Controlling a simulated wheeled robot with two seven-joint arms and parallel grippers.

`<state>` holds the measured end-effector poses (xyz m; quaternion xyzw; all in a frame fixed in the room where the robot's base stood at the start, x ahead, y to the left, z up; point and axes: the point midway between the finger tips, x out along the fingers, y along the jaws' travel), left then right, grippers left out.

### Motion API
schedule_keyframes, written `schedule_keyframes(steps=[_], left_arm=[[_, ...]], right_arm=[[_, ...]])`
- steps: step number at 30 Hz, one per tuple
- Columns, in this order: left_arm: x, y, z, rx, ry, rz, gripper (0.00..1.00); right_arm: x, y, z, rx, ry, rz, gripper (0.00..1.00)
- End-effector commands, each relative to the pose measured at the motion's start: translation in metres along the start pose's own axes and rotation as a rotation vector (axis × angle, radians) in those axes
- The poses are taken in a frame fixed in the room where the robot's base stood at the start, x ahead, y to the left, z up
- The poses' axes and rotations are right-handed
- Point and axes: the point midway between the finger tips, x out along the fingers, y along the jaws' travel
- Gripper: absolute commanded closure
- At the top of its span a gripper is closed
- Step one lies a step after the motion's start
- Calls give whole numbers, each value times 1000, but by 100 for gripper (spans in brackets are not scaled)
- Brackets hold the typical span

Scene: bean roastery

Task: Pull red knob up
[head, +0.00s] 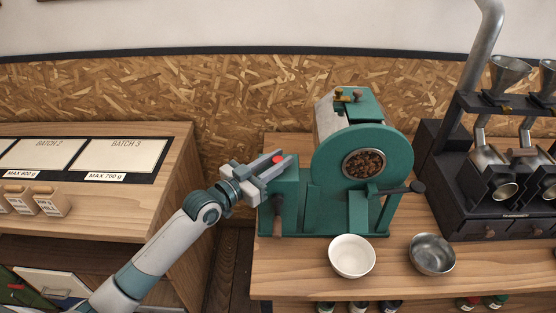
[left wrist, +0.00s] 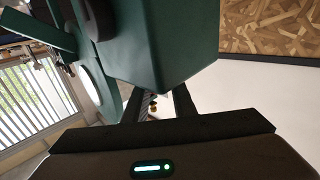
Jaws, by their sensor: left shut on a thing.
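The red knob (head: 278,159) shows between the fingers of my left gripper (head: 277,163), on top of the green side box (head: 285,197) of the green roasting machine (head: 320,200). My left gripper is shut on the knob. In the left wrist view the gripper's dark fingers (left wrist: 158,105) reach toward the green housing (left wrist: 165,45), and the knob itself cannot be made out there. My right gripper is in neither view.
A white bowl (head: 352,257) and a metal bowl (head: 432,254) stand in front of the machine. A black handle (head: 417,187) juts from its right side. A dark sample roaster (head: 500,190) stands at right. A wooden batch counter (head: 150,190) is at left.

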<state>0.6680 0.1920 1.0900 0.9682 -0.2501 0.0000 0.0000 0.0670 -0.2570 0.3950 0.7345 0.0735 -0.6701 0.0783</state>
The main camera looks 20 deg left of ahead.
Motion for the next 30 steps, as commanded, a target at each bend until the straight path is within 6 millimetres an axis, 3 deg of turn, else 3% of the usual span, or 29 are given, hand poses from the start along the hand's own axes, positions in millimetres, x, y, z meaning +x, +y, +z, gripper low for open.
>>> schedule_keyframes(steps=[9,19,20,22,30], left_arm=[[0,0,-26,1,0,0,100],[0,-1,-29,2,6,-1,100],[0,-1,-30,2,6,-1,74],[0,-1,-30,2,6,-1,58],[0,0,-27,0,2,0,58]], right_arm=[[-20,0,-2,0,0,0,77],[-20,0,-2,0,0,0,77],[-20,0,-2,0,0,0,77],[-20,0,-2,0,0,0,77],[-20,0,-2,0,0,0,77]])
